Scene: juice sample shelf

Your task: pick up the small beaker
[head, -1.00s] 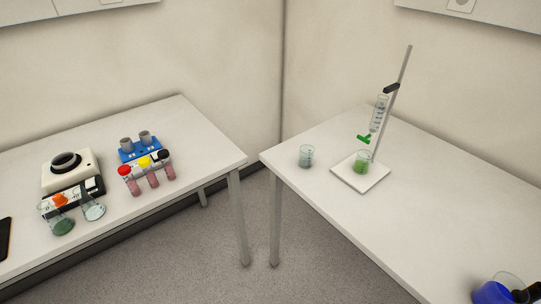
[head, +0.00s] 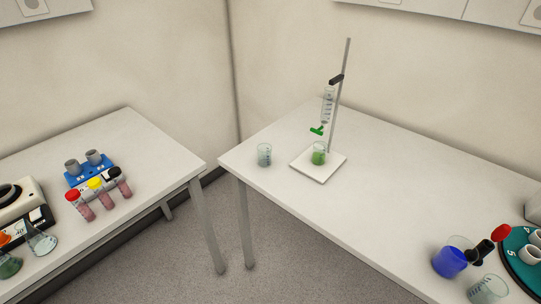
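A small clear beaker (head: 264,155) stands upright and alone on the right table, left of the burette stand. Another small beaker with green liquid (head: 319,154) stands on the white base of the stand, under the burette. A beaker with blue liquid (head: 450,260) stands near the lower right, and a clear glass vessel (head: 487,290) beside it is cut by the bottom edge. I cannot tell which one the task means. Neither of my grippers shows in the head view.
The burette stand (head: 341,90) rises from its white base (head: 320,168). A green round rack (head: 522,262) is at the far right. The left table holds a blue device (head: 90,172), capped tubes (head: 100,195) and flasks (head: 40,240). A floor gap (head: 232,230) separates the tables.

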